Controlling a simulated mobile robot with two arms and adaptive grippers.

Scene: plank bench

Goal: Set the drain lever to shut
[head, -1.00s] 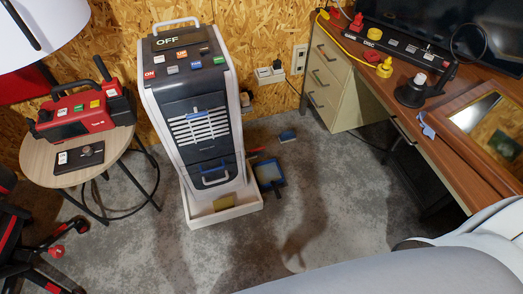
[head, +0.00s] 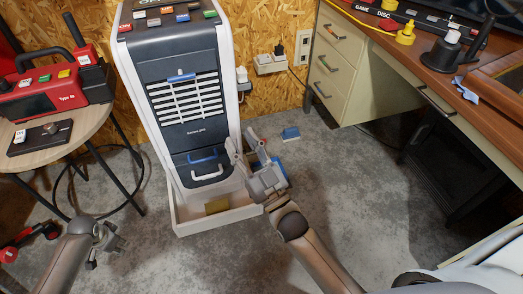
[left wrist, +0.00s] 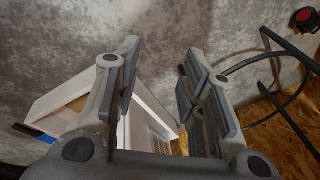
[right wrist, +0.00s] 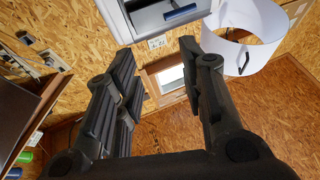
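The tall grey-and-white cooler unit (head: 190,125) stands in a white tray (head: 215,222) on the floor, with a slatted vent and a blue-and-white handle at its lower front. I cannot make out the drain lever; my right gripper covers part of the unit's lower right side. My right gripper (head: 243,146) is beside that lower right edge, fingers upward; contact is unclear. Its fingers are apart and empty in the right wrist view (right wrist: 157,55). My left gripper (head: 110,247) is low at the left, away from the unit, open and empty in the left wrist view (left wrist: 162,60).
A round stool (head: 95,118) with a red device (head: 50,95) stands left. A desk with drawers (head: 342,65) is at the right. A wall socket with plugs (head: 270,65) is behind. Floor at the front middle is clear.

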